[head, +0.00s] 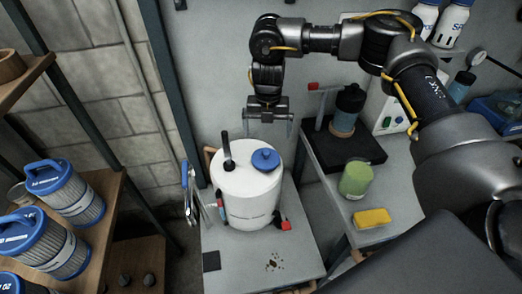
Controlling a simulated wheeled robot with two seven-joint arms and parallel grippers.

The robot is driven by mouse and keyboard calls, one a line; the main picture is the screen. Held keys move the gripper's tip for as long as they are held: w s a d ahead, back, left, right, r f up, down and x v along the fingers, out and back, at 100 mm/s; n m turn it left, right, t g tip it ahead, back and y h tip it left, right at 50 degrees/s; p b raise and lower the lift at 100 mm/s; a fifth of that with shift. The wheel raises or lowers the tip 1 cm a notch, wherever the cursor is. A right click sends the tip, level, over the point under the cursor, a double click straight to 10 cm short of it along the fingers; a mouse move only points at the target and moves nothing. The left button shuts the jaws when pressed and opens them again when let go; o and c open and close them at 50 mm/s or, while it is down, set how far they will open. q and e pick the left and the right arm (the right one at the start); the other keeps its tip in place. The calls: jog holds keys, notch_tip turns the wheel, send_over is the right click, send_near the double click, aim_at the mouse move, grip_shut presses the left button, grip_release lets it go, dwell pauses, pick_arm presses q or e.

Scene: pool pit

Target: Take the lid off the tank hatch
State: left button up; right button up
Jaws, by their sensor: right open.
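The tank is a white round drum (246,190) standing on a grey platform. A blue round lid (265,159) with a knob sits on its top, at the right side. A black upright handle (227,151) stands on the tank top to the left of the lid. My right gripper (268,129) hangs behind and above the tank, fingers pointing down, open and empty. In the picture its fingertips are a little above the lid, apart from it. The hatch under the lid is hidden. My left gripper is not in view.
A shelf at left holds several blue-capped filter cartridges (64,192). At right, a bench carries a black tray with a dark bottle (347,108), a green jar (355,179) and a yellow sponge (372,218). Tools (191,193) hang left of the tank. A wall stands behind.

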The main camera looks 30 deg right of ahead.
aim_at(266, 152)
jog(key=f, duration=0.1)
jog(key=s+f, duration=0.1)
jog(key=f, duration=0.1)
jog(key=shift+a, duration=0.15)
jog(key=shift+w+f, duration=0.15)
jog(key=shift+f, duration=0.4)
jog(key=shift+w+f, duration=0.15)
jog(key=shift+f, duration=0.5)
jog(key=shift+s+f+p, duration=0.1)
jog(key=shift+p, duration=0.2)
jog(key=f, duration=0.5)
jog(key=shift+w+p, duration=0.3)
jog(key=shift+p, duration=0.1)
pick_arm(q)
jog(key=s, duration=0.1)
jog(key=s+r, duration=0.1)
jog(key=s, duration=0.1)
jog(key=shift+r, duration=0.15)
pick_arm(e)
jog(key=shift+c, duration=0.3)
jog(key=c, duration=0.7)
